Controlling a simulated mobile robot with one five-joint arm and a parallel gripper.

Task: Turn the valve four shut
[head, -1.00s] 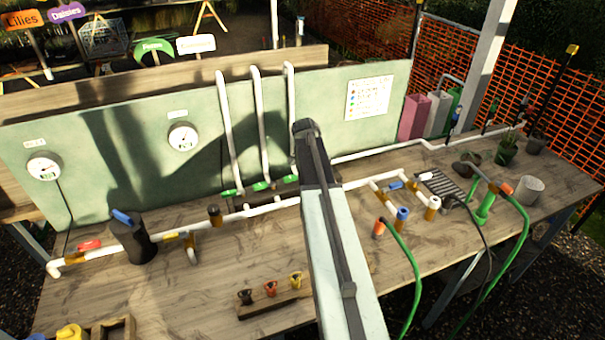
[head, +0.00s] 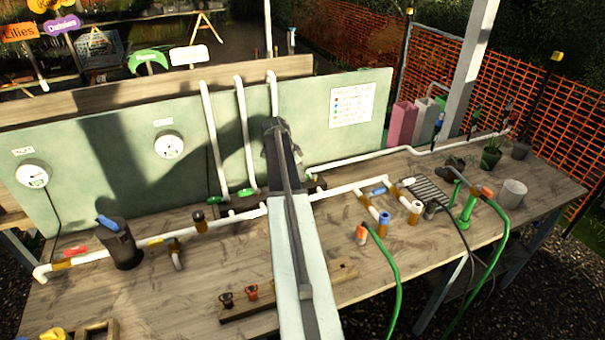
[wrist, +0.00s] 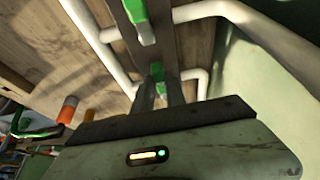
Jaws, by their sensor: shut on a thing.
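Several valves with coloured handles sit on the white pipework. Two green handles, a left one (head: 212,199) and one right of it (head: 244,193), show at the feet of the upright pipes in the head view. My arm covers the spot just right of them, and my gripper is hidden there. In the wrist view my gripper (wrist: 159,84) is shut on a small green valve handle (wrist: 157,70), with a finger on either side. Another green handle (wrist: 135,12) lies further up in that view. I cannot read any valve number.
A green back panel (head: 100,165) with two gauges and a chart (head: 352,106) stands behind the valves. White pipes run close to my gripper.

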